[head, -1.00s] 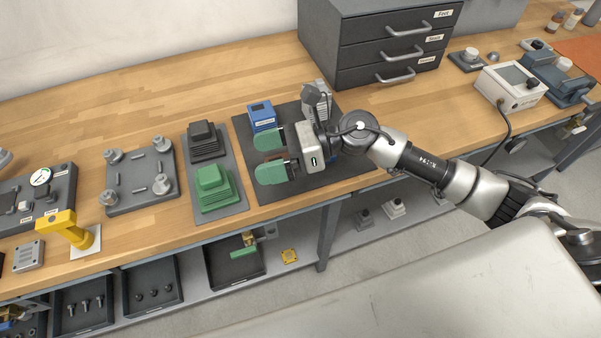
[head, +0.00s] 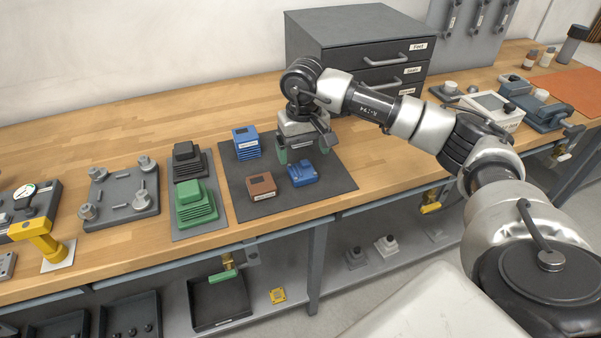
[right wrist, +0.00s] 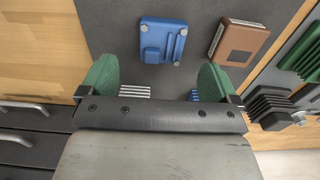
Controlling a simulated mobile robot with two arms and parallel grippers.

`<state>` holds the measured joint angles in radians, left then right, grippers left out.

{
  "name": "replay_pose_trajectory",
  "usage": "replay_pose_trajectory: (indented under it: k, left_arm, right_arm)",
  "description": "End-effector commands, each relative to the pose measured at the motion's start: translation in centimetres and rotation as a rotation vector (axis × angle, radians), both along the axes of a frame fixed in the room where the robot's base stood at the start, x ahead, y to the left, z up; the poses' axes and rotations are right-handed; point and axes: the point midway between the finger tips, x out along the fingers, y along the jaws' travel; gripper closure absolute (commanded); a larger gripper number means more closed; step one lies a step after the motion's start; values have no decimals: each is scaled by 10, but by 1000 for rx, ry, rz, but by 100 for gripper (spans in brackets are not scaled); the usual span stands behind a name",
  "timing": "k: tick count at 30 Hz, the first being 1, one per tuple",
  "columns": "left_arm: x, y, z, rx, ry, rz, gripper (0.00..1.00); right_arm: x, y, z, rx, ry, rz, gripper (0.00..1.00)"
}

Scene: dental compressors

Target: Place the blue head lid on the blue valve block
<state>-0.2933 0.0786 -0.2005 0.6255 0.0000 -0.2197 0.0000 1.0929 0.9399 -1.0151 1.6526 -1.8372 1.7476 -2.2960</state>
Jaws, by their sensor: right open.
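The blue head lid (head: 303,173), a low blue piece with raised features, lies on the dark mat (head: 335,180). It also shows in the right wrist view (right wrist: 163,42), with round grey spots at its corners. The blue valve block (head: 246,146), finned and labelled, stands on the mat behind and left of the lid; in the right wrist view only a bit of it (right wrist: 195,95) shows past the gripper. My right gripper (head: 303,152) is open and empty, its green fingers pointing down just behind the lid, apart from it. My left gripper is out of view.
A brown block (head: 262,186) stands close left of the lid. Green (head: 195,205) and black (head: 187,160) finned blocks stand on a grey plate further left. A grey drawer cabinet (head: 360,55) stands behind my right arm. The mat's front right is clear.

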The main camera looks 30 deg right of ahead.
Motion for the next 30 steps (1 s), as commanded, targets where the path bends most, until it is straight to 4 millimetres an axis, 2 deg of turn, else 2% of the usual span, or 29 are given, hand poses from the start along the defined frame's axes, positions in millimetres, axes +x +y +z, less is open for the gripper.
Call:
replay_pose_trajectory:
  k: [5, 13, 22, 23, 30]
  left_arm:
    - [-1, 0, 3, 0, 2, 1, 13]
    - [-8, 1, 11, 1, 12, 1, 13]
    - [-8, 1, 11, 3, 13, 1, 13]
    - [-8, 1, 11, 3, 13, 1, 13]
    - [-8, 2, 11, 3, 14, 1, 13]
  right_arm:
    - [0, 1, -13, 0, 2, 0, 8]
    - [2, 2, -52, 1, 2, -2, 8]
    - [2, 2, -59, 2, 0, 0, 8]
    - [2, 2, -58, 2, 0, 0, 10]
    - [2, 2, -58, 2, 0, 0, 47]
